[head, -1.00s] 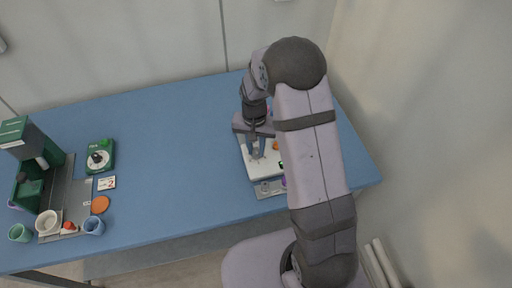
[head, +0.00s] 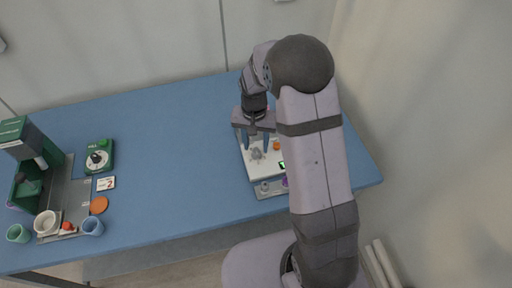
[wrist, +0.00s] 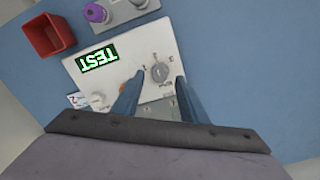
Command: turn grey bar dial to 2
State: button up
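The grey bar dial (head: 256,154) sits on a white panel (head: 262,172). In the wrist view the dial (wrist: 160,72) is round with a raised bar, among small dark marks too small to read surely. I cannot tell which mark it points to. My gripper (head: 256,149) is open, with its two blue-grey fingers spread. In the wrist view my gripper (wrist: 159,80) has a fingertip on either side of the dial, with gaps between. The panel's display (wrist: 97,59) shows green "TEST" upside down.
An orange knob (head: 277,146) is on the same panel. A grey strip with a purple knob (wrist: 96,13) lies beside it. A red open box (wrist: 47,35) stands near the panel. A green timer (head: 99,157) and coffee machine (head: 43,150) are far left; mid-table is clear.

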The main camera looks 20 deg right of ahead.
aim_at(256, 150)
jog(key=shift+r+b, duration=0.55)
jog(key=shift+r, duration=1.95)
jog(key=shift+w+a+n, duration=0.1)
jog(key=shift+w+n, duration=0.15)
jog(key=shift+n, duration=0.55)
jog(key=s+f+n, duration=0.1)
jog(key=s, duration=0.1)
jog(key=s+f+n, duration=0.1)
jog(key=shift+s+f+g, duration=0.4)
jog(key=shift+n+g, duration=0.4)
jog(key=shift+n, duration=0.4)
jog(key=s, duration=0.3)
jog(key=s+f, duration=0.1)
jog(key=s, duration=0.3)
jog(key=shift+f, duration=0.2)
jog(key=s+r+t, duration=0.1)
jog(key=s+r, duration=0.5)
jog(key=s, duration=0.3)
jog(key=shift+s+d+t, duration=0.15)
jog(key=shift+d+t, duration=0.1)
jog(key=shift+t, duration=0.05)
